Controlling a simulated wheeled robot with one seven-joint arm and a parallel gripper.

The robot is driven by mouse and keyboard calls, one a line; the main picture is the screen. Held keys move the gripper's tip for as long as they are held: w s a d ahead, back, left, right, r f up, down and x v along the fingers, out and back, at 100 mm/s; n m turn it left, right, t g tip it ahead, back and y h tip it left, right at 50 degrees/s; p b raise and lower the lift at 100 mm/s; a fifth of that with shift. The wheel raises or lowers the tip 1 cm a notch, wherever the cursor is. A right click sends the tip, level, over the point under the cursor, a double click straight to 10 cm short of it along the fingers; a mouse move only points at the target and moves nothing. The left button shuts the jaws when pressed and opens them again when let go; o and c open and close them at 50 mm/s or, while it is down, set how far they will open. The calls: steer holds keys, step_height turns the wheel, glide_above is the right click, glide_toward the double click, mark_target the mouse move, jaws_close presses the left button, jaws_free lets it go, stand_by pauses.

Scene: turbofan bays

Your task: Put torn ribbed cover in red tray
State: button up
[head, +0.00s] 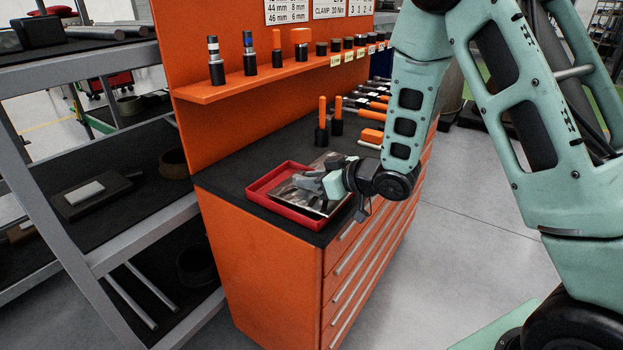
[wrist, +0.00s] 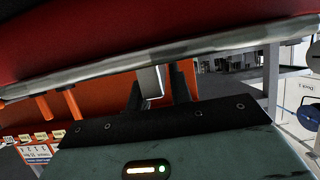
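The red tray (head: 262,183) sits on the black top of the orange cabinet, at its near end. A flat grey-brown sheet, apparently the torn ribbed cover (head: 297,199), lies in the tray, its right side close to the rim. My gripper (head: 311,182) is low over the cover and hides part of it. In the wrist view, the two dark fingers (wrist: 160,88) stand apart with a gap between them. A red surface, likely the tray (wrist: 130,30), and a grey strip, likely the cover's edge (wrist: 180,52), cross the top. Contact with the fingers cannot be made out.
Orange-handled tools (head: 329,118) stand behind the tray on the cabinet top. A shelf (head: 235,85) of tool holders runs above on the orange panel (head: 205,35). A grey rack (head: 85,235) stands close at left. The floor (head: 440,255) at right is clear.

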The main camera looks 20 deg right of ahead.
steer(key=shift+o, duration=0.9)
steer(key=shift+r, duration=0.25)
steer(key=v, duration=0.9)
steer(key=shift+r, duration=0.35)
steer(key=shift+b+v, duration=1.45)
steer(key=shift+b, duration=3.3)
